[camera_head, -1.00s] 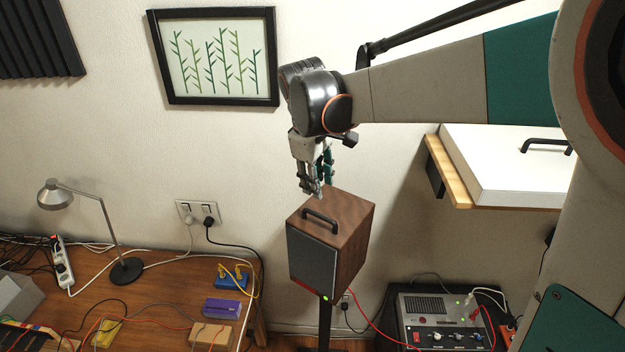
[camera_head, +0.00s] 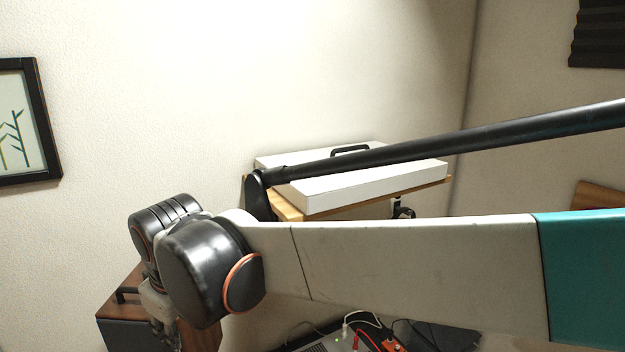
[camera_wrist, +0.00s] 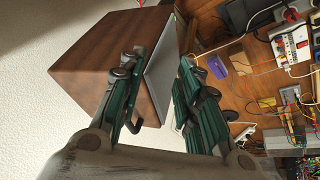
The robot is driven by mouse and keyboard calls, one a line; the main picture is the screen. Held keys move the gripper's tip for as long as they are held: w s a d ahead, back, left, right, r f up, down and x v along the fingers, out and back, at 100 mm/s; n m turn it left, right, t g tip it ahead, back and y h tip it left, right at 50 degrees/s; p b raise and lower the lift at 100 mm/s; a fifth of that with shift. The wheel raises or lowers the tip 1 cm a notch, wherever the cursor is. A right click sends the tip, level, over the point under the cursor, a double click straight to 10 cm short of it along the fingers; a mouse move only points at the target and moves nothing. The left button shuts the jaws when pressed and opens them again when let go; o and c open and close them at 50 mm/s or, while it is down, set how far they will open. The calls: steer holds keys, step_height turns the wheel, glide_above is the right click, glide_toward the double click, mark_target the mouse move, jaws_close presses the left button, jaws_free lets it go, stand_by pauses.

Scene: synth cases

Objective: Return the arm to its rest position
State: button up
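My gripper (camera_head: 168,336) is low at the left in the head view, partly cut off by the bottom edge. In the wrist view my gripper (camera_wrist: 160,66) has its two green-padded fingers apart, with nothing held between them. My arm (camera_head: 420,260) stretches across the head view from the right. A wooden speaker box (camera_head: 118,302) with a black top handle is partly hidden behind the gripper. In the wrist view the speaker (camera_wrist: 105,68) lies beyond the fingers; I cannot tell the exact gap.
A white case (camera_head: 375,185) with a black handle lies on a wooden wall shelf (camera_head: 290,207) behind my arm. A framed picture (camera_head: 47,120) hangs at the left. The wrist view shows a cluttered desk (camera_wrist: 225,80) with cables and a power strip (camera_wrist: 290,42).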

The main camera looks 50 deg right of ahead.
steer(key=s+f+m+t+b, duration=0.1)
steer(key=s+f+m+b, duration=0.1)
steer(key=s+f+b, duration=0.2)
steer(key=s+d+f+m+t+b, duration=0.1)
steer(key=s+f+b, duration=0.4)
steer(key=f, duration=0.8)
steer(key=m+b, duration=0.1)
steer(key=b, duration=0.2)
steer(key=shift+s+t, duration=0.25)
steer(key=shift+t, duration=0.15)
steer(key=shift+d, duration=0.15)
